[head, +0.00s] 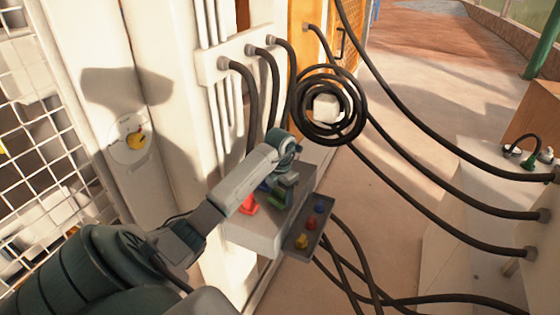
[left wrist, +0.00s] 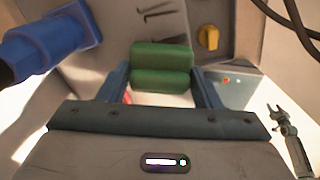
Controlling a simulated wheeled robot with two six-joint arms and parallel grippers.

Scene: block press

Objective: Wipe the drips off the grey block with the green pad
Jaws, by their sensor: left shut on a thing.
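My left gripper (head: 284,184) reaches in from the left over a pale grey block (head: 262,240) that juts out by the white wall. It is shut on the green pad (head: 278,200). In the left wrist view the green pad (left wrist: 160,66) sits between the two blue fingers. The gripper hides part of the block, and I cannot tell whether the pad touches it. I cannot clearly make out drips. A small gripper (left wrist: 276,112), probably my right one, shows at the right of the wrist view; its jaws are too small to judge.
A red piece (head: 248,205) lies beside my gripper. Black cables (head: 395,165) loop and hang close on the right. A blue connector (left wrist: 50,42) and a yellow knob (left wrist: 208,38) flank the pad in the wrist view.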

